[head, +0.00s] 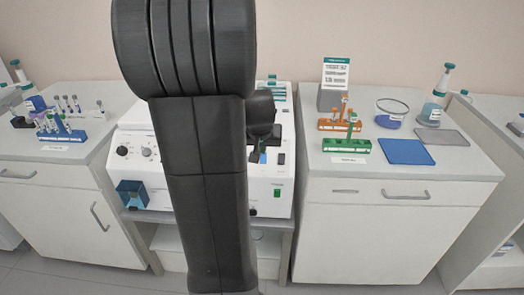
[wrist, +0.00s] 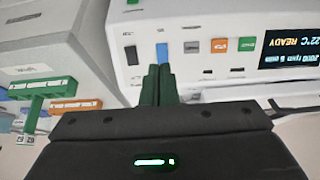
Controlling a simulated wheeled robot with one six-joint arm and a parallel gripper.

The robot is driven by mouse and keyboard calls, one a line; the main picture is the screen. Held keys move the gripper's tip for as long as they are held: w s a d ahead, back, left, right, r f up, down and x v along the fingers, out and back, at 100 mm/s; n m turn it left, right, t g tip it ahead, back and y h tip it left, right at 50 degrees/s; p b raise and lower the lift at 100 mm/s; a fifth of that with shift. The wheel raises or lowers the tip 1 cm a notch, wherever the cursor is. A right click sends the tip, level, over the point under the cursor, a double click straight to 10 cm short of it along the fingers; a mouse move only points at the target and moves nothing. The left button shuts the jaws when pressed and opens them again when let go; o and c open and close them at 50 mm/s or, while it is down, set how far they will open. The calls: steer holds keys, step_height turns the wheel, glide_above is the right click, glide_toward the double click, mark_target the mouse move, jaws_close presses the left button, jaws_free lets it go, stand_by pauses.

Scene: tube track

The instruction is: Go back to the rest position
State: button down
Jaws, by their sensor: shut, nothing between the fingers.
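My gripper (wrist: 158,72) is shut and empty in the wrist view, its two dark green fingers side by side. The fingers point at the front of a white machine (wrist: 205,22), near a blue button (wrist: 162,54). I cannot tell the exact gap to the panel. In the head view my gripper (head: 256,157) shows small to the right of my large dark arm, in front of the machine (head: 285,180). My arm hides much of the machine.
On the right bench stand a green rack (head: 346,147), an orange rack (head: 328,125), a blue mat (head: 405,152), a grey mat (head: 441,137) and a glass dish (head: 390,120). A blue rack (head: 65,136) with tubes stands on the left bench.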

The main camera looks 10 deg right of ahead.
steer(key=shift+s+a+r, duration=0.1)
steer(key=shift+s+r, duration=0.15)
steer(key=shift+w+f, duration=0.1)
